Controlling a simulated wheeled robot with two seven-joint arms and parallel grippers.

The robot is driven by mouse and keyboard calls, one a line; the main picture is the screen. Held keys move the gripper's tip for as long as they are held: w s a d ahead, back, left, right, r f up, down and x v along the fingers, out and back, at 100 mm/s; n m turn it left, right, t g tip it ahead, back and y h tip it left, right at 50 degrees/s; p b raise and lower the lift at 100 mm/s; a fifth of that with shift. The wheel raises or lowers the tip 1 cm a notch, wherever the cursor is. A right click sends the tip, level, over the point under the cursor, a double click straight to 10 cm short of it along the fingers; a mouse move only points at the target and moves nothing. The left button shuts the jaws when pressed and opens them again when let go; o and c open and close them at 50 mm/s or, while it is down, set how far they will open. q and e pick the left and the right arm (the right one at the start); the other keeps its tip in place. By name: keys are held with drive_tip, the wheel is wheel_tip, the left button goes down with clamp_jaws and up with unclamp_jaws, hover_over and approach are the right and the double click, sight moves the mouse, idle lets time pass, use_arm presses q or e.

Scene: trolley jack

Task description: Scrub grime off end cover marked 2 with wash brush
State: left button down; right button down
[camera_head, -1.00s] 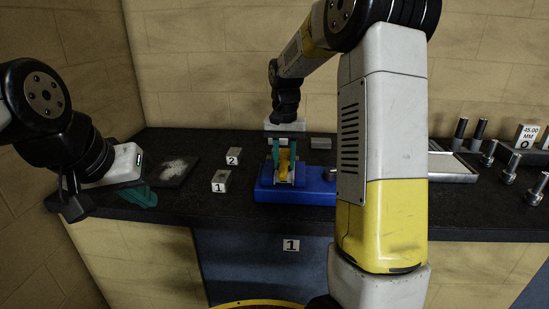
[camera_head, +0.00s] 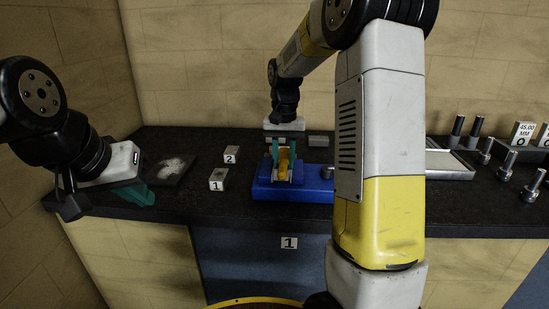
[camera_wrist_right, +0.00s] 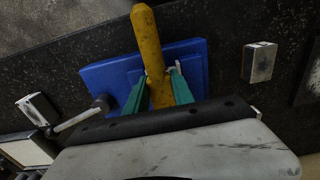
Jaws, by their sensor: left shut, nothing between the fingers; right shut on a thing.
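A small grey block marked 2 (camera_head: 231,154) lies on the dark counter, behind a similar block marked 1 (camera_head: 217,181). Grime is too small to make out on block 2. My right gripper (camera_head: 281,165) is over a blue base (camera_head: 320,187), right of both blocks. Its teal fingers are shut on a yellow handle (camera_wrist_right: 147,45), which also shows in the head view (camera_head: 284,160). I cannot see bristles, so I cannot tell whether this is the wash brush. My left gripper (camera_head: 142,195) is shut and empty at the counter's front left edge.
A dark mat (camera_head: 181,178) with a whitish smear lies left of the blocks. A metal tray (camera_head: 450,168) and several metal posts (camera_head: 507,165) stand at the right. My right arm hides part of the counter. A grey block (camera_wrist_right: 260,61) shows in the right wrist view.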

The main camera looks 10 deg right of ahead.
drive_tip(key=shift+w+a+f, duration=0.15)
drive_tip(key=shift+a, duration=0.75)
drive_tip(key=shift+s+d+r, duration=0.1)
drive_tip(key=shift+s+d, duration=0.05)
drive_tip(key=shift+d, duration=0.45)
drive_tip(key=shift+s+d+r, duration=0.1)
drive_tip(key=shift+s+d, duration=0.05)
drive_tip(key=shift+d, duration=0.45)
drive_tip(key=shift+w+a+f, duration=0.15)
drive_tip(key=shift+a, duration=0.4)
drive_tip(key=shift+w+a, duration=0.15)
drive_tip(key=shift+a, duration=0.45)
drive_tip(key=shift+d+r, duration=0.2)
drive_tip(key=shift+d, duration=0.4)
drive_tip(key=shift+s+d+f, duration=0.15)
drive_tip(key=shift+s+d, duration=0.15)
drive_tip(key=shift+d, duration=0.25)
